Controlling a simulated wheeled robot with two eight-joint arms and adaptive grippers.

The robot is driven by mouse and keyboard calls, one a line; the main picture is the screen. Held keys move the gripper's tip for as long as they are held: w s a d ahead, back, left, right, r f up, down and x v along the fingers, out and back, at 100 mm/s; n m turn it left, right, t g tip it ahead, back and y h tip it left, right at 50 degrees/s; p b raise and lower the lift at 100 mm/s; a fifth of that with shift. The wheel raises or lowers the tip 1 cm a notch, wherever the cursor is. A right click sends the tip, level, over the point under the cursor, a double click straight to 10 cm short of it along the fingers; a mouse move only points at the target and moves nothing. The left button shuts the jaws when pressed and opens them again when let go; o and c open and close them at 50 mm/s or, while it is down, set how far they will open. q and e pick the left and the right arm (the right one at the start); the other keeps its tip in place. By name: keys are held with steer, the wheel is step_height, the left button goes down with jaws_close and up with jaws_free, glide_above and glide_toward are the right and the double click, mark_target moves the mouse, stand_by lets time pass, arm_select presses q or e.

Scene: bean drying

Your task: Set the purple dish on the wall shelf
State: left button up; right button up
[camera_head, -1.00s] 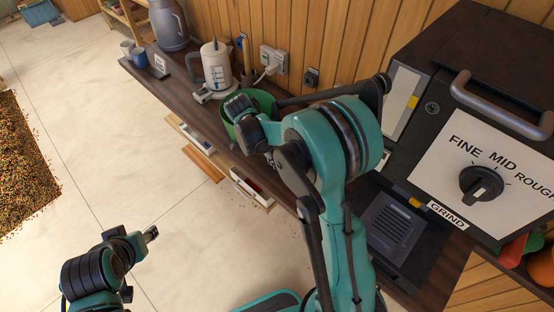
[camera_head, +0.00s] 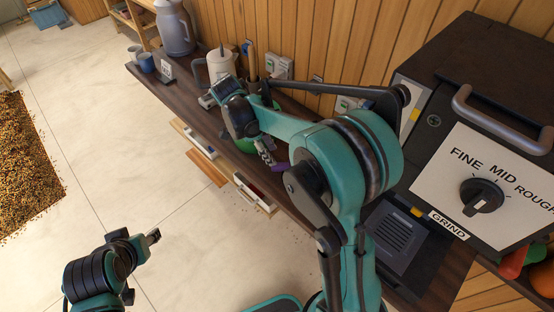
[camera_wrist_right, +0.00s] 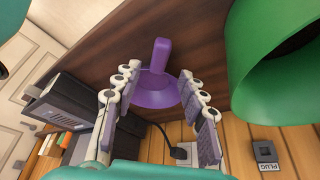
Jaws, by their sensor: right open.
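The purple dish (camera_wrist_right: 158,92) shows in the right wrist view as a flared purple piece with a stubby stem, against a dark wooden surface. My right gripper (camera_wrist_right: 158,72) is open, with one finger on each side of the dish; contact is unclear. In the head view my right gripper (camera_head: 266,152) is over the dark wooden shelf (camera_head: 190,100) along the wall, and only a purple bit of the dish (camera_head: 282,166) shows beside it. My left gripper (camera_head: 152,237) is over the floor, away from the dish; its jaw gap is unclear. I cannot tell whether this shelf is the named wall shelf.
A green pot (camera_wrist_right: 270,75) stands close beside the right gripper. A black grinder (camera_head: 480,60) is at the right. Sockets (camera_head: 279,67) line the wooden wall.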

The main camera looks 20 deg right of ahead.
steer(key=s+a+r+n+t+y, duration=0.15)
steer(key=s+r+n+t, duration=0.25)
steer(key=s+r+n, duration=0.5)
steer(key=s+a+f+n+t+y, duration=0.1)
steer(key=s+f+n+t, duration=0.3)
steer(key=n, duration=0.9)
steer(key=s+t+y, duration=0.1)
steer(key=s, duration=0.1)
steer(key=shift+s+a+f+y, duration=0.15)
steer(key=shift+s+f+y, duration=0.1)
steer(key=shift+s+y, duration=0.15)
steer(key=shift+s, duration=0.15)
